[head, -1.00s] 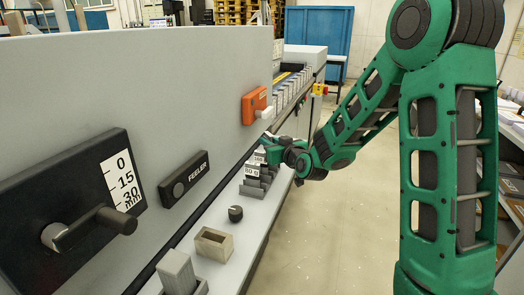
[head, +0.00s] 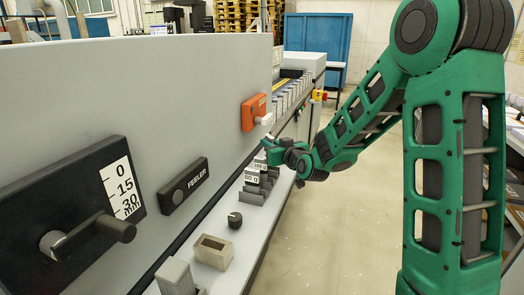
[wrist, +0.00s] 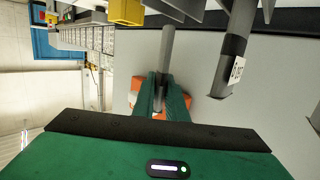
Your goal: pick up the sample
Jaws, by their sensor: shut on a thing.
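My gripper (head: 276,150) is at the far end of the grey ledge, beside the labelled grey pieces (head: 252,186). In the wrist view its green fingers (wrist: 160,92) are close together, shut on a narrow grey bar (wrist: 167,45) that runs up between them. I cannot tell whether this bar is the sample; in the head view it is too small to make out. A second grey bar (wrist: 232,50) with a white label stands to the right, apart from the fingers.
The tall grey machine panel (head: 130,80) bounds the left side and carries an orange switch box (head: 254,111). On the ledge are a dark knob (head: 235,219), a hollow beige block (head: 212,251) and a grey block (head: 175,276). Open floor (head: 320,240) lies to the right.

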